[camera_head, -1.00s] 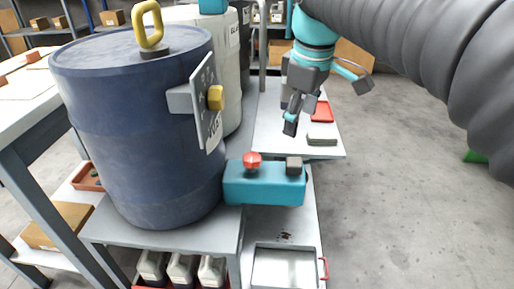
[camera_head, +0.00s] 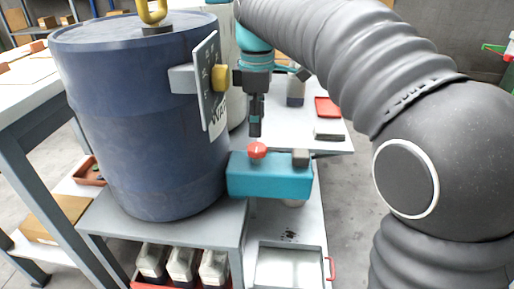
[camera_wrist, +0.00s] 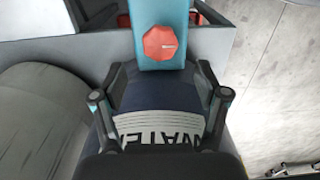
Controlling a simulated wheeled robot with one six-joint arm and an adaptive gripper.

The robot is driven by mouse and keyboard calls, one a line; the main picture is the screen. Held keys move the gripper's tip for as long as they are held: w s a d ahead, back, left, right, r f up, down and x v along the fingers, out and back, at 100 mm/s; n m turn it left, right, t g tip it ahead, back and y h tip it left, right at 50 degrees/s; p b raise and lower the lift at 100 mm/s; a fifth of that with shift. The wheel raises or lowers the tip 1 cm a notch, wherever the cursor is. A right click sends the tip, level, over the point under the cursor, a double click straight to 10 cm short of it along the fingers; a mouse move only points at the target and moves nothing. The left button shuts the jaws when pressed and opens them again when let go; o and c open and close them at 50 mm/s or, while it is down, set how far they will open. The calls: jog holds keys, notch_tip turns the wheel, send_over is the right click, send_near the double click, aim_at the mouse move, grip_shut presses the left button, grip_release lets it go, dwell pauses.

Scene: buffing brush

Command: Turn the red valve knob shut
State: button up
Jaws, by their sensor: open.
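In the wrist view the octagonal red knob (camera_wrist: 161,43) shows on the teal block (camera_wrist: 153,14), beyond my fingertips. My gripper (camera_head: 255,131) points down just above and behind the knob in the head view. In the wrist view my gripper (camera_wrist: 160,103) has its two fingers apart with nothing between them. The knob looks apart from the fingers.
A dark square knob (camera_head: 300,158) stands on the same block, to the right. A metal tray (camera_head: 290,268) lies in front, and a red tray (camera_head: 327,107) lies behind.

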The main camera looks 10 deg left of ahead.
aim_at(257, 147)
notch_tip(257, 147, down, 7)
jog(key=shift+r+b, duration=0.15)
jog(key=shift+b, duration=0.6)
jog(key=c, duration=1.2)
